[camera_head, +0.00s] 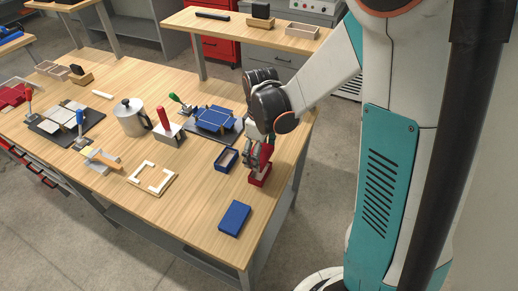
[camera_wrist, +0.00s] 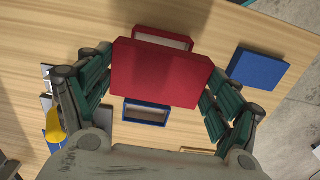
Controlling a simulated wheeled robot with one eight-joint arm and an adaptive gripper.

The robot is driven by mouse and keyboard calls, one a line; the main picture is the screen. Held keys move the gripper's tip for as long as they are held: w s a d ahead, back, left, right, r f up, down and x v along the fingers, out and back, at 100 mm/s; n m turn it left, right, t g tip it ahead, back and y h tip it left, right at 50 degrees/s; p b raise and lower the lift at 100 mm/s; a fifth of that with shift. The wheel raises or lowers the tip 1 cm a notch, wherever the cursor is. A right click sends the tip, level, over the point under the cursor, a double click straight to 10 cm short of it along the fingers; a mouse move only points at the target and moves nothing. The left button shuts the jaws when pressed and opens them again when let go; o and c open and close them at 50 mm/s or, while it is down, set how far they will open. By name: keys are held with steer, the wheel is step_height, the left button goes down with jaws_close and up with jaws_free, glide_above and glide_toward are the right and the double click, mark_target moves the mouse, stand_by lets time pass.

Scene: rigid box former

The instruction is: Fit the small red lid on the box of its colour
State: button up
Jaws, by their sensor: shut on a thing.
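My gripper (camera_head: 258,152) is shut on the small red lid (camera_wrist: 160,73); in the wrist view the lid spans between the two green-padded fingers. Below the lid the open red box (camera_head: 260,178) stands on the wooden table near its right edge. In the wrist view the red box (camera_wrist: 162,38) shows past the lid's upper edge, and the lid hides the rest of it. The lid appears to be above the box and apart from it; how well they line up I cannot tell.
An open blue box (camera_head: 227,159) stands just left of the red box, and a blue lid (camera_head: 235,218) lies nearer the front. A blue fixture (camera_head: 215,120), a red-handled block (camera_head: 168,130) and a metal pot (camera_head: 130,117) stand further left.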

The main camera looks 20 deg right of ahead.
steer(key=shift+f+b, duration=1.6)
steer(key=shift+f, duration=0.65)
steer(key=shift+s+d+f+b, duration=0.1)
steer(key=shift+s+f+b, duration=0.05)
steer(key=shift+f+b, duration=1.25)
stand_by(1.0)
steer(key=o, duration=0.8)
step_height(320, 180, up, 12)
steer(key=shift+f, duration=0.1)
steer(key=s+r+m+t, duration=0.2)
steer(key=s+m, duration=0.1)
steer(key=s, duration=0.1)
steer(key=s+r+m+t, duration=0.2)
steer(key=s+r+m, duration=0.1)
steer(key=s, duration=0.2)
steer(key=s+r+m+t, duration=0.2)
steer(key=s+t, duration=0.1)
steer(key=s, duration=0.2)
steer(key=shift+s+r+m, duration=0.15)
steer(key=shift+r+m, duration=0.1)
steer(key=shift+m, duration=0.15)
